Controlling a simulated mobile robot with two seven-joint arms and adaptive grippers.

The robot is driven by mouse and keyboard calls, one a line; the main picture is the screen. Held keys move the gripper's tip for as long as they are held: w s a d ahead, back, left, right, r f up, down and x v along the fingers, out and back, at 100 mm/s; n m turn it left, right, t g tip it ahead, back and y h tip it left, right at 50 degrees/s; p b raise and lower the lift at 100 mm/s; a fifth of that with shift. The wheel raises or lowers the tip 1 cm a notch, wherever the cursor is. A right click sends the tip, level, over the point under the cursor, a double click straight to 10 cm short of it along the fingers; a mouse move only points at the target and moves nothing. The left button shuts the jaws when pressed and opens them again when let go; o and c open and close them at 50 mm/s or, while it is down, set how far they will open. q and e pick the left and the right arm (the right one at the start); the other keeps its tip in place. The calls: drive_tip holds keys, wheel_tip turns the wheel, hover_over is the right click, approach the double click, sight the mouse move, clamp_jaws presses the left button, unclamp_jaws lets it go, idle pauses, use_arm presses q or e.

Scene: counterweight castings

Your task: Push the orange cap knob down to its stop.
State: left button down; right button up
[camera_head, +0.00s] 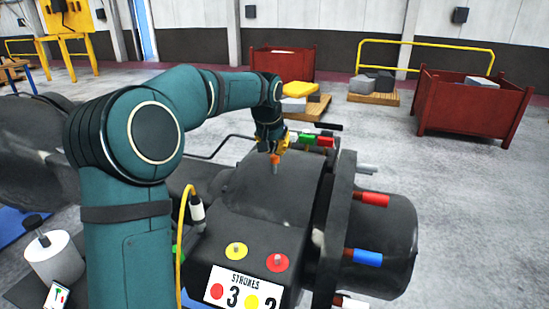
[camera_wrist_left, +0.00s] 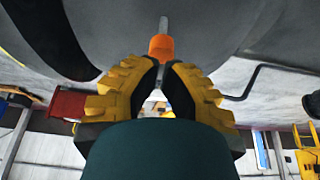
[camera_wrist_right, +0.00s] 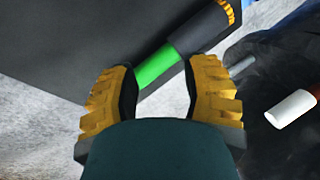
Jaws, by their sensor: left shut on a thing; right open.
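The orange cap knob (camera_head: 275,159) tops a thin grey stem on the big dark casting (camera_head: 265,190). In the left wrist view the knob (camera_wrist_left: 161,46) is at my fingertips, with the stem beyond it. My left gripper (camera_head: 271,147) is over the knob, and its fingertips (camera_wrist_left: 161,64) are closed in on it, hiding part of it. My right gripper (camera_wrist_right: 163,70) shows only in its own wrist view, with its fingers apart. A green sleeve (camera_wrist_right: 157,66) with a dark end shows between and beyond those fingers; I cannot tell whether they touch it.
Red (camera_head: 371,199) and blue (camera_head: 368,258) handles stick out from the casting's right end. A panel (camera_head: 243,290) marked STROKES has yellow and red buttons above it. A white cylinder (camera_head: 53,257) stands at left. Red bins (camera_head: 470,105) stand behind on open floor.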

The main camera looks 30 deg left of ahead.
sight(274, 157)
use_arm(q)
drive_tip(key=shift+f+b, duration=0.85)
drive_tip(key=shift+f, duration=0.5)
use_arm(e)
drive_tip(key=shift+f, duration=0.9)
use_arm(q)
drive_tip(key=shift+f, duration=0.3)
use_arm(e)
drive_tip(key=shift+f, duration=0.2)
use_arm(q)
drive_tip(key=shift+r, duration=0.1)
use_arm(e)
drive_tip(key=shift+r, duration=0.15)
use_arm(q)
drive_tip(key=shift+r+p, duration=1.7)
drive_tip(key=shift+r, duration=0.45)
use_arm(e)
drive_tip(key=shift+r, duration=1.8)
use_arm(q)
wheel_tip(274, 157, up, 3)
drive_tip(key=shift+f+p, duration=0.2)
drive_tip(key=shift+p, duration=0.95)
drive_tip(key=shift+r, duration=1.2)
use_arm(e)
wheel_tip(274, 157, up, 2)
drive_tip(key=shift+r, duration=0.1)
